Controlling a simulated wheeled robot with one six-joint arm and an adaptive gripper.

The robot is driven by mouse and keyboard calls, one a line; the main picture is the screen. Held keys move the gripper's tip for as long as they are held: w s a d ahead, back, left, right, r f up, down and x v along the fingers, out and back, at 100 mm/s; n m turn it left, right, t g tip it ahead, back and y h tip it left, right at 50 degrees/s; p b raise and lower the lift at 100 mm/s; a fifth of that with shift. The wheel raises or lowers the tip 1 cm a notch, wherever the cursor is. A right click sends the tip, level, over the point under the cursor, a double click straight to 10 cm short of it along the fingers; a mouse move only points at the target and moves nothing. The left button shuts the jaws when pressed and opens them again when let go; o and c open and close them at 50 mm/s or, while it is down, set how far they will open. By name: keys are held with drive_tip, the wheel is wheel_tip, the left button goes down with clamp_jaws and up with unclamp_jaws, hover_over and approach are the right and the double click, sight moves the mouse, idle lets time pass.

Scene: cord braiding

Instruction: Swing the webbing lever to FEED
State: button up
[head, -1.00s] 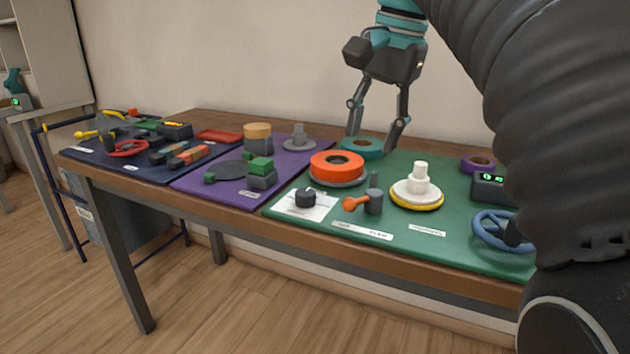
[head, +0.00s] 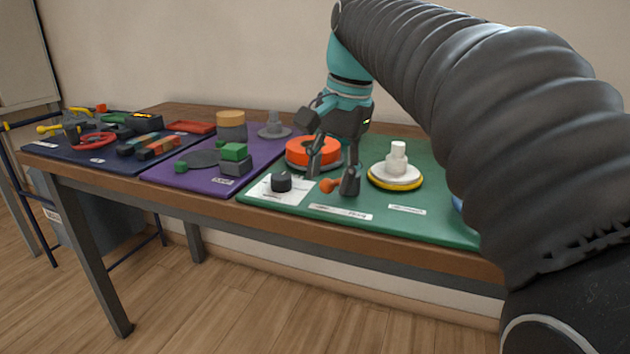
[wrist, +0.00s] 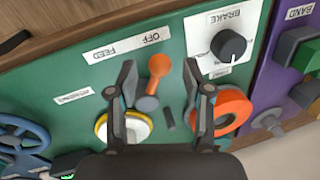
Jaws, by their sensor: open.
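The webbing lever, with an orange knob (head: 327,186) and a grey pivot, is on the green mat. In the wrist view its orange arm (wrist: 158,66) points toward the label strip, nearer the OFF end than the FEED end. The label (wrist: 125,45) reads OFF and FEED, upside down there. My gripper (head: 332,180) is open above the lever. In the wrist view its fingers (wrist: 161,75) stand on either side of the lever, apart from it as seen. In the head view a finger covers the lever's pivot. I cannot tell the height gap.
An orange ring (head: 313,150) lies behind the lever. A white spool on a yellow-rimmed disc (head: 396,170) stands to the right. The black BRAKE knob (head: 281,181) on a white card is to the left. A blue handwheel (wrist: 20,135) shows in the wrist view.

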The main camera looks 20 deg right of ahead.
drive_tip(key=shift+f, duration=0.55)
clamp_jaws()
